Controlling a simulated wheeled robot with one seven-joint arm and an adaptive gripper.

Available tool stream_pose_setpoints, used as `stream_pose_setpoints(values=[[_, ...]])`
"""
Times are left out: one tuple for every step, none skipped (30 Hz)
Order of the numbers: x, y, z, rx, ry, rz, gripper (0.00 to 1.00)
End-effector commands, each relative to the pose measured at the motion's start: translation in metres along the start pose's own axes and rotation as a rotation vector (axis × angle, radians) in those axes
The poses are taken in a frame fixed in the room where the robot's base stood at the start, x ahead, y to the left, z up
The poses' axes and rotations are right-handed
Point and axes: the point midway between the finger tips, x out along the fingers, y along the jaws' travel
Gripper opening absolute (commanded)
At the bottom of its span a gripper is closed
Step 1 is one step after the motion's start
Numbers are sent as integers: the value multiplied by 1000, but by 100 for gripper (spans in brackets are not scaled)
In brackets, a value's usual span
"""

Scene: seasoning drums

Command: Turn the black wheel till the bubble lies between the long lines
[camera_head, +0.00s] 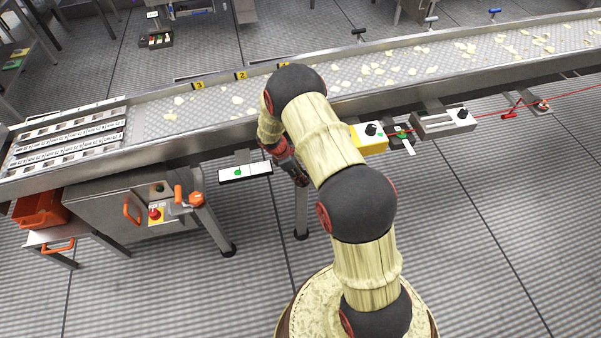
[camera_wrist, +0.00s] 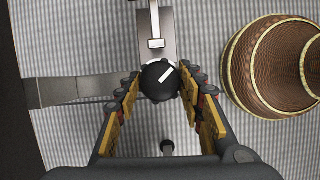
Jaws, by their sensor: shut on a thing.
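The black wheel (camera_wrist: 158,80) is a dark round knob with a white mark slanting to the upper right, in the middle of the wrist view. My gripper (camera_wrist: 160,85) has a finger on each side of the wheel and is shut on it. In the head view my gripper (camera_head: 294,169) is low beside the conveyor, and the wheel there is hidden by my arm. A white level strip (camera_head: 260,169) with a green bubble (camera_head: 238,173) hangs below the conveyor's near edge, left of my gripper. The bubble is left of the strip's middle; its long lines are too small to read.
The conveyor (camera_head: 185,117) with pale chips runs behind my arm. A leg (camera_head: 301,210) stands below my gripper. A yellow box (camera_head: 370,139) and a grey box (camera_head: 443,122) with black knobs are on the right. A red emergency button (camera_head: 155,213) is at left.

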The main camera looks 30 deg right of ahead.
Motion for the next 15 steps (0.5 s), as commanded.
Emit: stream_pose_setpoints(values=[[0,1,0,21,1,-9,13],[0,1,0,34,1,-13,13],[-1,1,0,50,1,-19,13],[-1,1,0,61,1,-24,13],[-1,1,0,71,1,-28,13],[0,1,0,81,1,-33,13],[0,1,0,87,0,-35,13],[0,1,0,93,0,-38,13],[0,1,0,101,1,-40,13],[0,1,0,105,1,-42,13],[0,1,0,109,1,-43,13],[0,1,0,113,1,-45,13],[0,1,0,114,1,-45,13],[0,1,0,116,1,-46,13],[0,1,0,117,1,-46,13]])
